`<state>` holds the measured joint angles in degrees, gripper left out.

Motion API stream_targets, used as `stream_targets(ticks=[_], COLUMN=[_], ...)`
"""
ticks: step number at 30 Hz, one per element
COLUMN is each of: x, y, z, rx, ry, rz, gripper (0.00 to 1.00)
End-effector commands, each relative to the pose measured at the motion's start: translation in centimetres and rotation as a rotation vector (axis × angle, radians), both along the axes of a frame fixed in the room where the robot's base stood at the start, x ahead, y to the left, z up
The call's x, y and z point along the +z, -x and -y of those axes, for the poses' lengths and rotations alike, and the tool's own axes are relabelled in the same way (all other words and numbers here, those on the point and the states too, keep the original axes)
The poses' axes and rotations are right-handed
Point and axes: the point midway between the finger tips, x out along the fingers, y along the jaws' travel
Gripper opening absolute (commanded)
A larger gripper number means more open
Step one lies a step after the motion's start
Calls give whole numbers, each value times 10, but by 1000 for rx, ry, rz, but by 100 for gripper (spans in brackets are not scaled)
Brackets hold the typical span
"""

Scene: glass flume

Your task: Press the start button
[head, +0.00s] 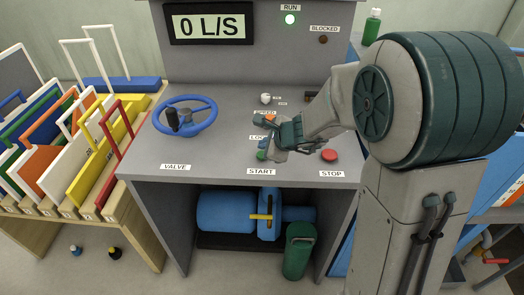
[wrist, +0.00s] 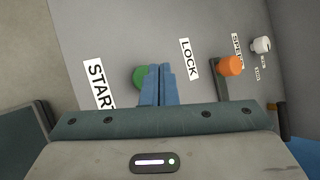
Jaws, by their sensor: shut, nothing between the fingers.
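The green start button (head: 261,155) is on the grey console top, just behind the START label (head: 261,171). In the wrist view the button (wrist: 139,77) shows beside my blue fingertips, partly covered by them. My gripper (head: 268,149) is shut and empty, low over the console at the button; its closed fingers (wrist: 158,72) also show in the wrist view. I cannot tell whether the tips touch the button. The RUN lamp (head: 290,19) glows green, and the display (head: 209,27) reads 0 L/S.
A red stop button (head: 329,155) sits to the right. A blue valve wheel (head: 185,116) is at the left. An orange knob (wrist: 230,65) and a white knob (wrist: 261,45) stand beyond the LOCK label (wrist: 189,58). The BLOCKED lamp (head: 323,40) is dark.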

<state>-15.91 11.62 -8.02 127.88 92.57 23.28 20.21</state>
Motion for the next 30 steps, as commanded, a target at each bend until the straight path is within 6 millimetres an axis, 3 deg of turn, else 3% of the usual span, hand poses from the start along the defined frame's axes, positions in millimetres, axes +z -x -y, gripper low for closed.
stream_targets(ticks=[10,25,30], x=[5,54,61], y=[0,0,0], z=[0,0,0], rx=[1,1,0], ry=[1,1,0], rz=[0,1,0], gripper=[0,0,0])
